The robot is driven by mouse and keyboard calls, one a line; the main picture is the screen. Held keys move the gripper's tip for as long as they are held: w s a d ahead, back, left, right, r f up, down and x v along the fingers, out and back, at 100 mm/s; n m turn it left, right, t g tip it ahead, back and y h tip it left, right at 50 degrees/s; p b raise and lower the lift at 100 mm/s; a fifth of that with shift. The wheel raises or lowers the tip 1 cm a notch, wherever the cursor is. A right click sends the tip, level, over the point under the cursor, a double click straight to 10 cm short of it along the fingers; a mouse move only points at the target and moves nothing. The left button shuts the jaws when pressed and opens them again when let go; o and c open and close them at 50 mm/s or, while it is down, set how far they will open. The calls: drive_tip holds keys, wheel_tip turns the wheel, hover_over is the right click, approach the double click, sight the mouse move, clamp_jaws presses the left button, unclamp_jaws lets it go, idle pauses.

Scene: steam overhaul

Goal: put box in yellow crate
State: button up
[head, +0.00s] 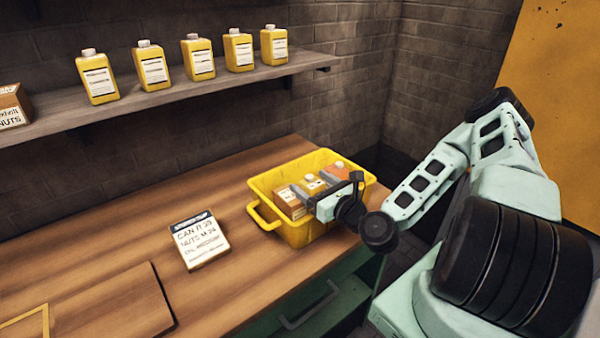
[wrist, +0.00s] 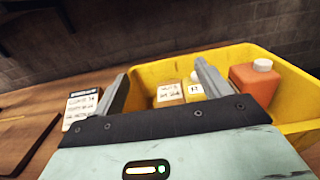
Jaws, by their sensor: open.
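The yellow crate (head: 262,212) stands at the right end of the wooden bench. A brown box (head: 290,203) with a white label lies inside it; it also shows in the wrist view (wrist: 170,94). A yellow bottle (head: 313,184) and an orange bottle (head: 340,168) are also in the crate, and the orange one shows clearly in the wrist view (wrist: 254,82). My gripper (head: 318,192) is over the crate, its fingers apart and nothing seen between them. In the wrist view my gripper (wrist: 160,90) has the brown box and yellow bottle beyond its fingers.
A dark-edged board (head: 100,305) lies at front left.

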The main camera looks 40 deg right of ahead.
drive_tip(key=s+a+f+n+g+y+p, duration=0.1)
drive_tip(key=s+a+f+n+g+y, duration=0.15)
drive_tip(key=a+n+g, duration=0.7)
drive_tip(key=s+a+f+n+g+y, duration=0.1)
drive_tip(key=s+a+n+g+y, duration=0.15)
drive_tip(key=a+n, duration=0.75)
drive_tip(key=s+a+r+n+g+h, duration=0.2)
drive_tip(key=s+a+r+n+g, duration=0.1)
drive_tip(key=s+r+n, duration=0.6)
drive_tip(key=s+a+r+n+g+h, duration=0.3)
drive_tip(key=s+r+n, duration=0.5)
drive_tip(key=n, duration=0.7)
drive_tip(key=shift+s+r, duration=0.4)
drive_tip(key=shift+s, duration=0.45)
wheel_tip(320, 180, down, 3)
drive_tip(key=b, duration=0.3)
drive_tip(key=shift+f, duration=0.1)
